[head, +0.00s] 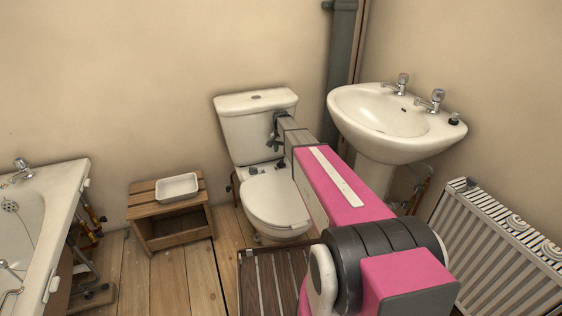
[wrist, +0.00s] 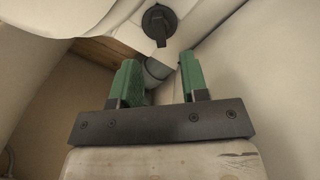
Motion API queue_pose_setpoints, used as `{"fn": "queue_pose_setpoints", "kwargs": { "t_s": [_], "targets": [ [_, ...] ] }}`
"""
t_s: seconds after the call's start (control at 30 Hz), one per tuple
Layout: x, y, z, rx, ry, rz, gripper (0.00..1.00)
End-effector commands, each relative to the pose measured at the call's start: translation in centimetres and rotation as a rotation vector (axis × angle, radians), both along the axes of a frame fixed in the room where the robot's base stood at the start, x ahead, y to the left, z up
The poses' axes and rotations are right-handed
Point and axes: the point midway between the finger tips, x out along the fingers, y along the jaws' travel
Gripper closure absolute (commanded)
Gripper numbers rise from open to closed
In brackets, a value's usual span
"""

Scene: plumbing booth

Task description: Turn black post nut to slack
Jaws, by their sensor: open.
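A black round nut with a flat tab (wrist: 160,22), seemingly the black post nut, shows at the top centre of the wrist view. It sits against a pale surface, with its tab pointing down in the picture. My gripper (wrist: 158,70) is open, its two green fingers apart and empty. The nut lies beyond the fingertips, and I see no contact. A pale grey round part (wrist: 157,70) shows between the fingers. In the head view my gripper (head: 276,132) is in front of the toilet cistern (head: 250,118); I cannot make out the nut there.
A wooden stool (head: 165,222) with a white tray (head: 177,187) stands to the left, near the bath (head: 62,195). Floor (head: 150,275) beside the stool is bare.

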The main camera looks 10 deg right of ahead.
Motion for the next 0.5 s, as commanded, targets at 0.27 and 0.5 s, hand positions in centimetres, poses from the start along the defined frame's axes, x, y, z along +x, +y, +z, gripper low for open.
{"fn": "queue_pose_setpoints", "kwargs": {
  "t_s": [0.27,0.5],
  "targets": [
    [0.0,0.0,-3.6,0.000,0.001,0.002,0.59],
    [0.0,0.0,-6.5,0.001,0.001,0.002,0.59]
  ]
}}
